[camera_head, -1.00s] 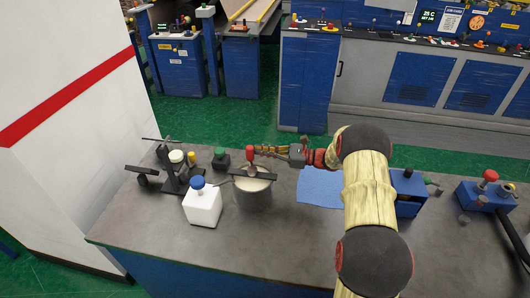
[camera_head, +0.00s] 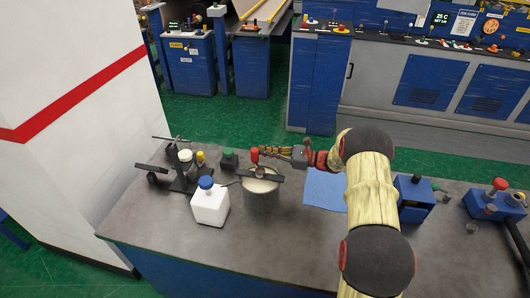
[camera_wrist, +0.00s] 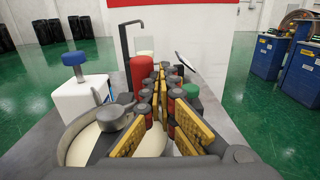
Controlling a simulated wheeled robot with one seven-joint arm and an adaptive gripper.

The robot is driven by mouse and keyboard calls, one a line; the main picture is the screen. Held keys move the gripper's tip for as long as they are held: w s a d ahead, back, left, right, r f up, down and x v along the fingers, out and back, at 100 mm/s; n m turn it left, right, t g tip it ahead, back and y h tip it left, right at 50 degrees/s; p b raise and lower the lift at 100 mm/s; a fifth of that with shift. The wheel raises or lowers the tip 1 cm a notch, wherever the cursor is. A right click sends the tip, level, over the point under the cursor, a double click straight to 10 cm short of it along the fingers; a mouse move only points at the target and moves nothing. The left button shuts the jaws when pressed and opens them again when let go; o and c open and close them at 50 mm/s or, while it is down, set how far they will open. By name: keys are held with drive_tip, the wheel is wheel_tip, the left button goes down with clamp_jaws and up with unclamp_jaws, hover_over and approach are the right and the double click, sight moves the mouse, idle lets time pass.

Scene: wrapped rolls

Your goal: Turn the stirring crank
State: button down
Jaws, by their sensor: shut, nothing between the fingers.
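The stirring crank is a dark bar with an upright red knob (camera_head: 254,155), set across a round pot (camera_head: 262,188) of pale contents on the grey bench. In the wrist view the red knob (camera_wrist: 142,76) stands just left of my fingers, with the pot's rim (camera_wrist: 68,140) below. My gripper (camera_head: 264,150) reaches in from the right at knob height. In the wrist view my gripper (camera_wrist: 160,82) has its yellow-padded fingers together, with nothing between them. The fingers are beside the knob; whether they touch it I cannot tell.
A white bottle with a blue cap (camera_head: 209,205) stands left of the pot. A dark stand with small jars (camera_head: 186,170) is farther left, and a green-topped block (camera_head: 228,158) is behind. A blue mat (camera_head: 325,190) and blue boxes (camera_head: 414,198) lie right.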

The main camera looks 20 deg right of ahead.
drive_tip(key=v, duration=1.2)
idle(1.5)
